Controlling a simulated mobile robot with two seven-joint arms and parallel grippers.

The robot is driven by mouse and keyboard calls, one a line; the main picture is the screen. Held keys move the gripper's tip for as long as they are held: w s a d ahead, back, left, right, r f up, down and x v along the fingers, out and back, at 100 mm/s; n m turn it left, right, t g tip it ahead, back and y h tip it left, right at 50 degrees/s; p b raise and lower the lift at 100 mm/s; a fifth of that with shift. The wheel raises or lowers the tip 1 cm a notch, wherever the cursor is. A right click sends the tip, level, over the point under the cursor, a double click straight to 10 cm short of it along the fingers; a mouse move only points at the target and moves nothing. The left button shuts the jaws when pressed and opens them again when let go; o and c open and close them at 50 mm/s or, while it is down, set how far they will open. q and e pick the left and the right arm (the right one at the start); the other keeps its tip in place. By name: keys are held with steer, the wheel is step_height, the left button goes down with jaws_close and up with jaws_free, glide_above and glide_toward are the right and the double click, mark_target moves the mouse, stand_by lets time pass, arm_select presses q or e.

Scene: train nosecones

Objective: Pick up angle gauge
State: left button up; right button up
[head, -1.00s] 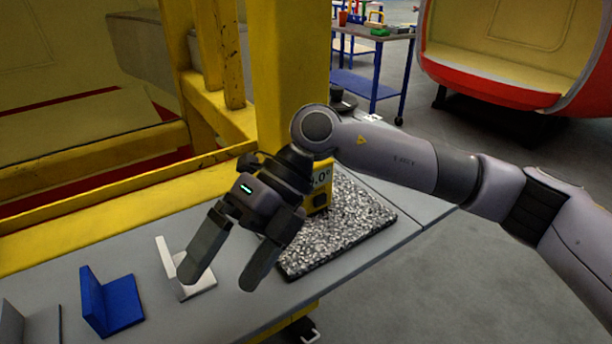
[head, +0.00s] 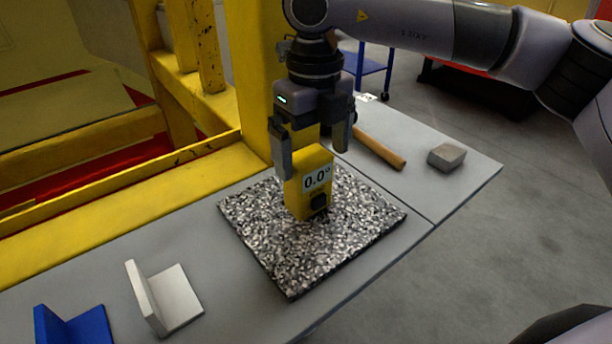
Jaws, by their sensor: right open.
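The angle gauge (head: 309,190) is a yellow block with a display reading 0.0° and a dark round knob. It stands upright on a speckled black-and-white granite plate (head: 262,240). My right gripper (head: 313,160) points down from above, open, with one finger at each side of the gauge's upper part. The left finger overlaps the gauge's left edge in the picture; I cannot tell whether either finger touches it. My left gripper is not in view.
A silver angle bracket (head: 178,298) and a blue one (head: 85,328) stand on the grey table (head: 200,225) at the lower left. A wooden handle (head: 380,150) and a grey block (head: 446,157) lie behind the plate. A yellow post (head: 252,60) rises close behind the gripper.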

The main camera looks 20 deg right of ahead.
mark_target(308, 174)
steer(key=f, duration=0.5)
steer(key=shift+w+a+f+p, duration=0.1)
steer(key=shift+w+a+p, duration=0.05)
steer(key=shift+a+p, duration=0.2)
steer(key=c, duration=1.2)
steer(key=shift+c, duration=0.5)
steer(key=shift+r, duration=0.2)
